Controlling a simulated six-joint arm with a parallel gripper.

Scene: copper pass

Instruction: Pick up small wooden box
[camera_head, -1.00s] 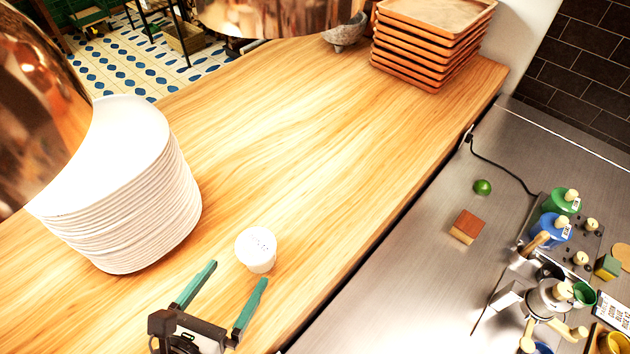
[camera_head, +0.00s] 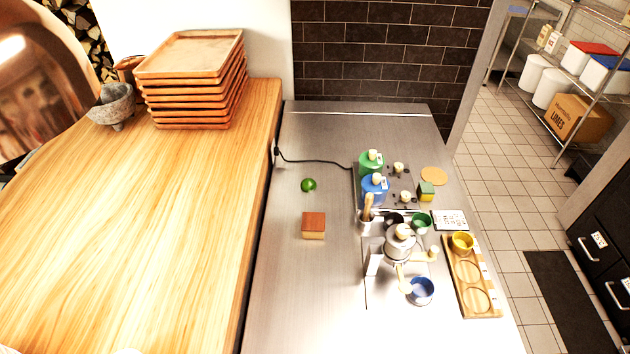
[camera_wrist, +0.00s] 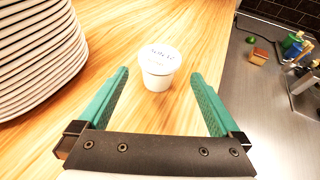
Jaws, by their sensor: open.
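The small wooden box (camera_head: 313,226) sits on the steel counter, left of the coffee equipment, with a reddish-brown top and lighter sides. It also shows small at the upper right of the wrist view (camera_wrist: 259,56). My gripper (camera_wrist: 162,82) is open and empty over the wooden counter, well to the left of the box. A white lidded cup (camera_wrist: 158,68) stands just beyond and between the fingertips, apparently untouched. My gripper is out of the head view.
A green lime (camera_head: 308,185) lies behind the box. A black cable (camera_head: 315,161) runs behind the lime. Coffee equipment (camera_head: 398,245) stands to the right. Stacked trays (camera_head: 195,85) stand on the wooden counter (camera_head: 140,230). White plates (camera_wrist: 35,50) stand left of my gripper. Steel before the box is clear.

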